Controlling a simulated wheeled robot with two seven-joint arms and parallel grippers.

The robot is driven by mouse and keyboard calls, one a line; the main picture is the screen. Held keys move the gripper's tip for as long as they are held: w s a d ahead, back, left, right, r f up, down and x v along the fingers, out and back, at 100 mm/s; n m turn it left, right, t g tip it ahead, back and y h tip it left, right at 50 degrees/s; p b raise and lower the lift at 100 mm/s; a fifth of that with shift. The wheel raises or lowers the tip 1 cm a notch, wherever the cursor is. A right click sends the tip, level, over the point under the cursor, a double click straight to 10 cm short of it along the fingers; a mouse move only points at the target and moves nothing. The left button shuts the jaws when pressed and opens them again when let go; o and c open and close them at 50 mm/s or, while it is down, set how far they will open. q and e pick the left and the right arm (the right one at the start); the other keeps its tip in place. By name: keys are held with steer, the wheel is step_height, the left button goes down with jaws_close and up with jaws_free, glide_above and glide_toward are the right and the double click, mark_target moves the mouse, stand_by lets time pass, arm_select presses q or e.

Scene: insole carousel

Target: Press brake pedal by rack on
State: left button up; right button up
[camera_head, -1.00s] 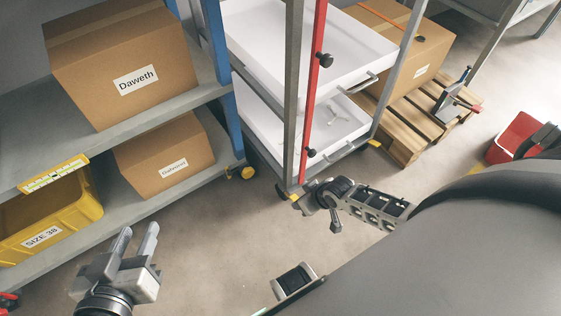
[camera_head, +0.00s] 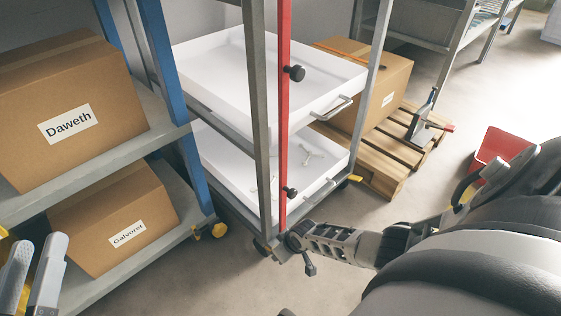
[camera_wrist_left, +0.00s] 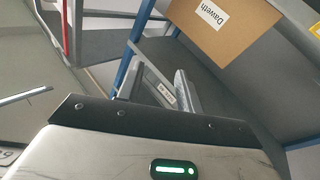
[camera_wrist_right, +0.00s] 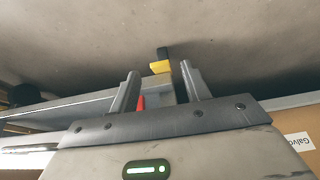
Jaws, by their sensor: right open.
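The rack is a grey wheeled frame with a red upright (camera_head: 283,120) and white trays (camera_head: 335,95). My right gripper (camera_head: 283,248) is low at the rack's near bottom corner. In the right wrist view its fingers (camera_wrist_right: 160,88) are apart and empty. A yellow and black brake pedal (camera_wrist_right: 160,66) shows just beyond the fingertips there; I cannot tell whether they touch. That pedal is hidden in the head view. Another yellow piece (camera_head: 355,178) shows at the rack's right rear wheel. My left gripper (camera_head: 32,270) is open and empty at the lower left edge.
A shelf with blue posts (camera_head: 163,70) stands on the left, holding cardboard boxes (camera_head: 70,110). A yellow piece (camera_head: 219,230) is at its foot. A wooden pallet (camera_head: 385,165) with a box and a red bin (camera_head: 500,146) are right. Some floor in front is clear.

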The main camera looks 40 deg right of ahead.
arm_select(q)
steer(key=shift+s+a+r+m+t+h+b, duration=0.1)
steer(key=shift+r+m+t+h+b, duration=0.3)
steer(key=shift+r+m+h, duration=0.45)
steer(key=shift+s+d+r+m+t+h+b, duration=0.1)
steer(key=shift+r+m+t+h+b, duration=0.35)
steer(key=shift+r+m, duration=0.65)
steer(key=shift+s+a+r+m+t+h+b, duration=0.1)
steer(key=shift+r+m+t+h+b, duration=0.2)
steer(key=shift+r+m+h, duration=0.65)
arm_select(e)
steer(key=shift+x, duration=1.7)
